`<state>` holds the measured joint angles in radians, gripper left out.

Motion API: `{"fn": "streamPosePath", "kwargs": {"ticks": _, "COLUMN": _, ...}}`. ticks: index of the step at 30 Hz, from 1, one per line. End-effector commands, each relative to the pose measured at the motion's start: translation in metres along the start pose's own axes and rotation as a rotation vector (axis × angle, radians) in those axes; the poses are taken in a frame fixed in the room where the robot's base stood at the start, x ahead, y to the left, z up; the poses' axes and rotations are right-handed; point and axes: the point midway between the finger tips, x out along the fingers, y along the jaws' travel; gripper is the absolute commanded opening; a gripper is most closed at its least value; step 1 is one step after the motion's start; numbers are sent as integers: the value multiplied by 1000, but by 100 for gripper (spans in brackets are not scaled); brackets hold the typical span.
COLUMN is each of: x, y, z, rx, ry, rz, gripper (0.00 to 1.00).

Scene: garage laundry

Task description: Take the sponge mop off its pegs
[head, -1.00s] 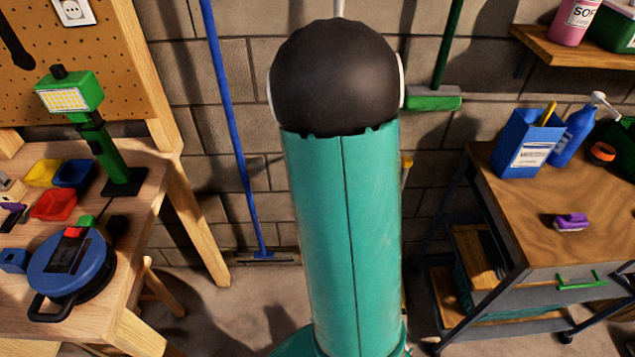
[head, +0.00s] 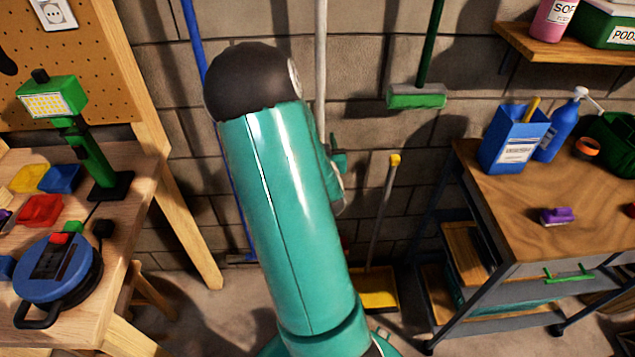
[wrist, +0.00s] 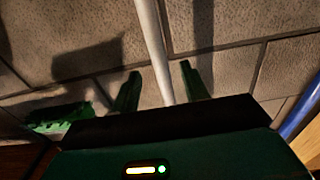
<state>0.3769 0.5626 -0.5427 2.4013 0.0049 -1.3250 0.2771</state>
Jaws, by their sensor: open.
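A pale pole (head: 320,60) runs upright along the block wall; it seems to be the sponge mop's handle. Its lower part, any head and any pegs are hidden behind my arm in the head view. In the wrist view the pole (wrist: 150,45) passes between the two green fingers of my gripper (wrist: 160,72). The fingers stand apart, with a gap visible on each side of the pole. My gripper is mostly hidden behind my arm in the head view.
A green-headed tool (head: 415,97) hangs right of the pole, and a blue pole (head: 193,35) stands left. A yellow dustpan (head: 378,288) is on the floor. A workbench (head: 120,215) stands left, a wood-topped cart (head: 600,215) right.

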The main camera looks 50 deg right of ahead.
Motion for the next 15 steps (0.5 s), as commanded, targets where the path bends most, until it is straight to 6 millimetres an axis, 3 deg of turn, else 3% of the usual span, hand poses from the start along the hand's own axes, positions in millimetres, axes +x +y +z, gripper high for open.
{"fn": "streamPosePath", "kwargs": {"ticks": 3, "x": 20, "y": 0, "z": 0, "rx": 0, "ry": 1, "rz": 1, "gripper": 45}}
{"fn": "streamPosePath", "kwargs": {"ticks": 11, "x": 42, "y": -2, "z": 0, "rx": 0, "ry": 1, "rz": -2, "gripper": 45}}
{"fn": "streamPosePath", "kwargs": {"ticks": 15, "x": 64, "y": -3, "z": 2, "rx": 0, "ry": 1, "rz": -4, "gripper": 45}}
